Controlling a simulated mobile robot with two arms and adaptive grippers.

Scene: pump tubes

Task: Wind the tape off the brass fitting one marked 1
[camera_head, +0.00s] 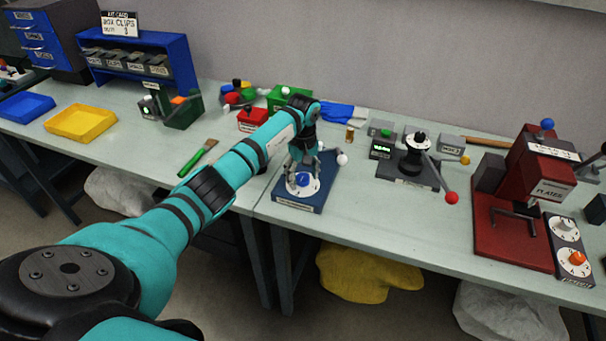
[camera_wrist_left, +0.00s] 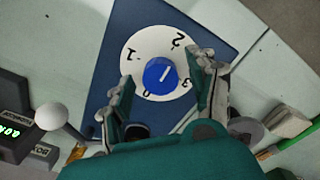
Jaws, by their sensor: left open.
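A white dial (camera_head: 312,188) with a blue knob (camera_head: 303,180) sits on a dark blue base plate (camera_head: 290,203). In the left wrist view the dial (camera_wrist_left: 133,72) bears the marks 0, 1, 2 and 3, and the white line on the knob (camera_wrist_left: 160,76) points up and right. My left gripper (camera_head: 303,163) is open above the dial, with one finger on either side of the knob; I cannot tell whether they touch it. A small brass-coloured piece (camera_head: 350,134) stands behind; no tape or number can be made out on it. My right gripper is not in view.
A black lever device with a red-tipped handle (camera_head: 451,197) and a red press (camera_head: 515,225) stand to the right. A red box (camera_head: 252,120) and a green-handled brush (camera_head: 197,158) lie left of the dial. A white ball-topped post (camera_head: 342,159) is close beside the gripper.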

